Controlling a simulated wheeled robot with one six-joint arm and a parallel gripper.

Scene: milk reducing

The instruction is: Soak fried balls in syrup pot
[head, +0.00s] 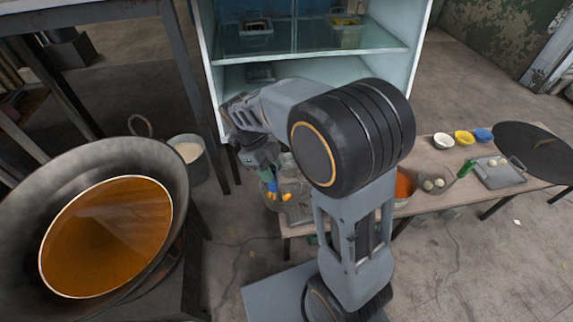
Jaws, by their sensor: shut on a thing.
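My gripper (266,172) is left of centre, pointing down over the left end of the table. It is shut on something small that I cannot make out. Just below it is a clear container (296,204) with orange pieces (286,197) and a blue patch at it. I cannot tell whether the orange pieces are fried balls or whether they touch the gripper. A large dark pan (150,160) with amber-brown liquid (105,240) stands at the left. A smaller pot of orange-red liquid (403,186) is on the table, partly hidden by my arm.
The table (455,150) also holds a bowl with pale balls (433,186), small white, yellow and blue bowls, a grey tray (497,174) and a dark round plate (535,150). A glass cabinet (310,62) stands behind. A bucket of pale liquid (188,153) is near the pan.

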